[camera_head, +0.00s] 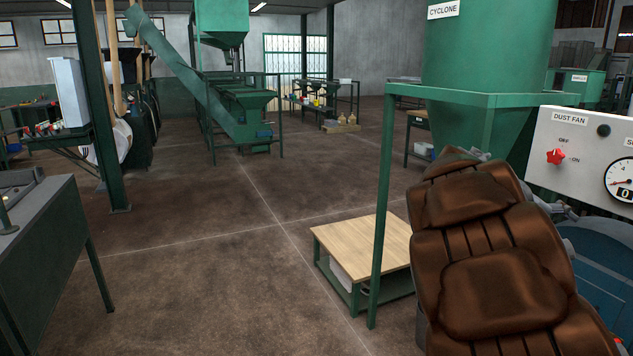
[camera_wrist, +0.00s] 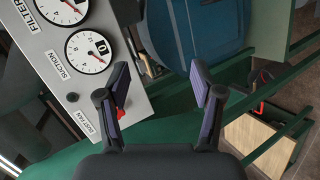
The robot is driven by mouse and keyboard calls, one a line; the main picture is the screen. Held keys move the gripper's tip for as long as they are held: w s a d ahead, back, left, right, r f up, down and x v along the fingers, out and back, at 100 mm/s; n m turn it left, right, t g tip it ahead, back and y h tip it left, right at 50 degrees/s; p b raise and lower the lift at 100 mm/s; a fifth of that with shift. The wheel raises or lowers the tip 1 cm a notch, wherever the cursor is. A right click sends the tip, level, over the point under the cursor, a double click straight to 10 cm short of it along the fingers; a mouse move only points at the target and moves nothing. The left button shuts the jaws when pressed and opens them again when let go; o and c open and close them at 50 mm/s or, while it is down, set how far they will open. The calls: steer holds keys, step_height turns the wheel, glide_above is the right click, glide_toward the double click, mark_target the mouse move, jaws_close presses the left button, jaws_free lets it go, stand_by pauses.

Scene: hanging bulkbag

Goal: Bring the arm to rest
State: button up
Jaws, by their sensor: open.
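My gripper (camera_wrist: 159,70) shows in the wrist view with its two dark, purple-padded fingers spread wide and nothing between them. It is in front of the grey control panel (camera_wrist: 40,45), whose dial and red knob (camera_wrist: 121,97) lie at the left; the left finger partly covers the knob. I cannot tell whether the finger touches it. In the head view the gripper is not visible, and a bulky brown padded form fills the lower right, in front of part of the surroundings.
The panel (camera_head: 590,130) with a red DUST FAN switch (camera_head: 556,156) stands at right, above a blue drum (camera_head: 600,262). The green cyclone (camera_head: 485,50) and its frame post (camera_head: 381,210) stand close by. A low wood-topped table (camera_head: 360,240) is beside the post. Floor at centre left is clear.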

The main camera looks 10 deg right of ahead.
steer(key=s+a+f+g+y, duration=0.1)
steer(key=s+a+f+y, duration=0.3)
steer(key=s+a+f, duration=0.5)
steer(key=s+a+f+n+g+y, duration=0.1)
steer(key=s+a+f+y, duration=0.45)
steer(key=s+a, duration=0.7)
steer(key=s+a+f+g+y, duration=0.1)
steer(key=s+a+f+y, duration=0.2)
steer(key=s+a+f, duration=0.8)
steer(key=w+a+r+p, duration=0.1)
steer(key=r+p, duration=0.5)
steer(key=r, duration=0.2)
steer(key=w+a+r+p, duration=0.1)
steer(key=w+r+p, duration=0.1)
steer(key=r+p, duration=0.5)
step_height(320, 180, up, 2)
steer(key=shift+w+r, duration=0.1)
steer(key=shift+w, duration=0.15)
